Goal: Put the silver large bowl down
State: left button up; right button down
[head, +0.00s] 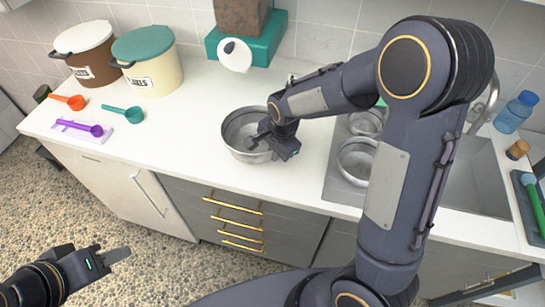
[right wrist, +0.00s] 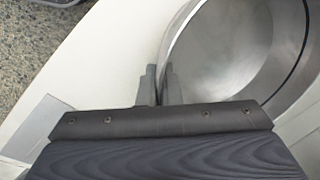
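The silver large bowl (head: 238,128) is upright at the counter, left of the sink; I cannot tell whether its base touches the counter. My right gripper (head: 264,142) reaches down over its right side. In the right wrist view the two fingers (right wrist: 161,85) are close together, with the rim of the bowl (right wrist: 230,45) between them, one finger inside and one outside. My left gripper (head: 118,255) hangs low over the floor at the lower left, away from the bowl and empty; its finger opening is unclear.
The sink (head: 480,185) at the right holds smaller metal bowls (head: 357,158). Two lidded canisters (head: 152,70), a green scoop (head: 125,113), an orange scoop (head: 70,102) and a purple scoop (head: 80,127) stand or lie at the left. The counter (head: 185,135) between scoops and bowl is clear.

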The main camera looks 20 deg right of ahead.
jog(key=shift+w+a+f, duration=0.1)
jog(key=shift+w+f, duration=0.15)
jog(key=shift+f, duration=0.1)
jog(key=shift+s+x, duration=0.15)
jog(key=shift+x, duration=0.6)
jog(key=shift+s+x, duration=0.15)
jog(key=shift+x, duration=0.6)
jog(key=shift+f, duration=0.1)
jog(key=shift+f, duration=0.15)
jog(key=c, duration=1.6)
grip_release()
